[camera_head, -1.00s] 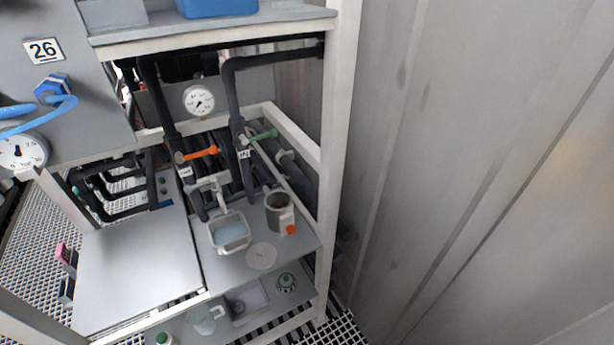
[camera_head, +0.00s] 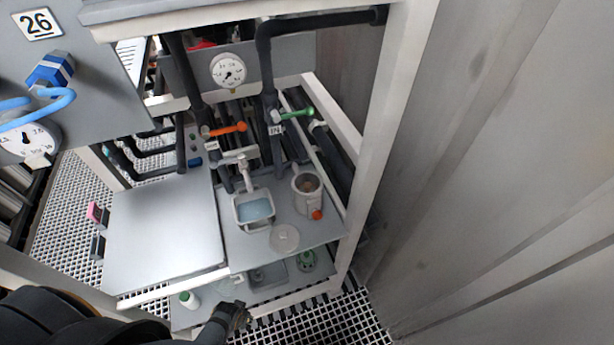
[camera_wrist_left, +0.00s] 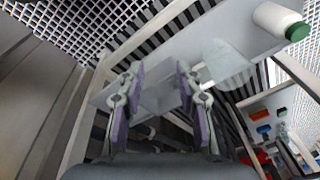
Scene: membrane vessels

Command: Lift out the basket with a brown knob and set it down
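A grey round vessel (camera_head: 307,199) with an orange-red knob low on its side stands open on the upper shelf (camera_head: 236,247) in the head view. Something brownish (camera_head: 307,184) shows inside it; I cannot tell whether this is the basket's brown knob. A pale round disc (camera_head: 285,238) lies flat in front of the vessel. My left gripper (camera_head: 240,316) is low at the front of the rack, below and left of the vessel, apart from it. In the left wrist view its two purple-padded fingers (camera_wrist_left: 160,72) are spread with nothing held. My right gripper is not in view.
A square basin (camera_head: 254,211) with bluish liquid sits left of the vessel, under a tap. Pipes with orange (camera_head: 228,128) and green (camera_head: 297,113) handles rise behind. A rack post (camera_head: 388,110) stands at right. A white green-capped bottle (camera_wrist_left: 275,20) is on the lower shelf.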

